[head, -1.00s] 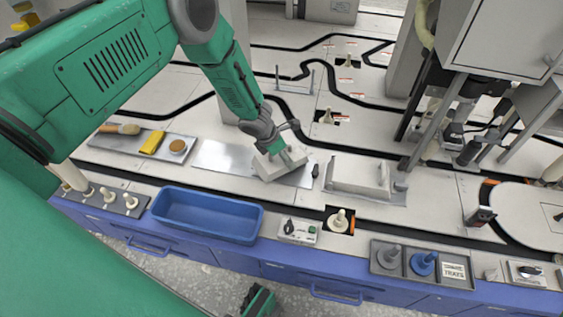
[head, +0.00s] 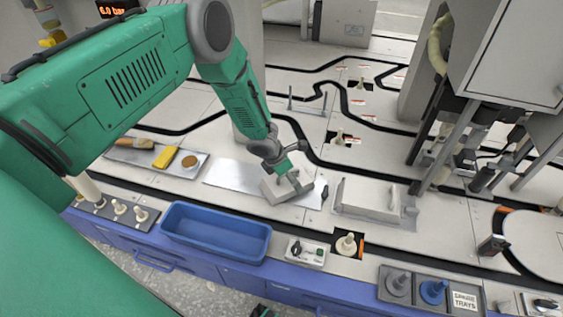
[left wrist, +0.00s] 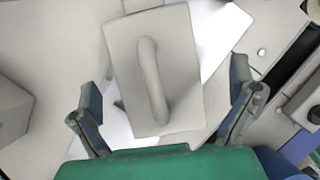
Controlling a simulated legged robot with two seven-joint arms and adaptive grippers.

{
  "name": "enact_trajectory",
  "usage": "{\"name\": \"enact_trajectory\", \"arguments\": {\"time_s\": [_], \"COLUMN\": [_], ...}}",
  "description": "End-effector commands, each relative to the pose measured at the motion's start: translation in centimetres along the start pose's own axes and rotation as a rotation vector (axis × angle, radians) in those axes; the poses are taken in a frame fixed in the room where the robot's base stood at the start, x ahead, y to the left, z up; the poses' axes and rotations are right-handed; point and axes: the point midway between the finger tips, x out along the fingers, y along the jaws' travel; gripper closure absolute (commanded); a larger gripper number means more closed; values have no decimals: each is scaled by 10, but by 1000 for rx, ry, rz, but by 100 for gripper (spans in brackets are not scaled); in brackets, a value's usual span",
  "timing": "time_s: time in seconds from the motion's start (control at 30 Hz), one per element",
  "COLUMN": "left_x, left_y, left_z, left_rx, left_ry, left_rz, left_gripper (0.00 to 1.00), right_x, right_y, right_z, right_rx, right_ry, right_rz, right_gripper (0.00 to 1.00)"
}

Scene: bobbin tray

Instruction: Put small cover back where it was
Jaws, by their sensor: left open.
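The small cover (head: 270,191) is a light grey box-like piece with a bar handle. It sits at the right part of a bare metal sheet (head: 232,174), turned at an angle, partly hidden by my left gripper. In the left wrist view the cover (left wrist: 180,50) is seen from above, its handle (left wrist: 150,80) running between the two fingers. My left gripper (head: 287,182) is open over the cover; its fingers (left wrist: 165,95) stand wide apart on either side, with no visible grip on the handle.
A larger grey cover (head: 368,193) stands just right of the sheet. A blue bin (head: 215,252), a switch box (head: 306,252) and a bobbin in a dark opening (head: 346,245) line the front. A cabinet machine (head: 510,60) stands right.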

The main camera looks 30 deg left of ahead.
Motion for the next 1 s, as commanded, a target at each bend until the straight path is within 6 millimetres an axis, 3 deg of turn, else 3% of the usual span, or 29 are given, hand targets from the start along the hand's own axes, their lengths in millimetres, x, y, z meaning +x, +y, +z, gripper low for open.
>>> {"name": "enact_trajectory", "arguments": {"time_s": [0.2, 0.4, 0.77, 0.87, 1.0], "left_x": [-54, -85, -96, -95, -96], "left_y": [-1, -2, -4, -18, -58], "left_z": [2, 1, -3, -14, -46], "left_rx": [5, 4, -26, -182, -684], "left_ry": [1, 2, 1, 12, 52], "left_rz": [2, 1, -3, -21, -55], "left_gripper": [0, 0, 0, 0, 0], "right_x": [-27, -37, -40, -40, -40], "right_y": [0, 0, 0, 0, 0], "right_z": [-2, -2, -2, -2, -2], "right_rx": [-1, 0, 0, 0, 0], "right_ry": [0, 0, 0, 0, 0], "right_rz": [0, 0, 0, 0, 0], "right_gripper": [60, 60, 60, 60, 60]}}
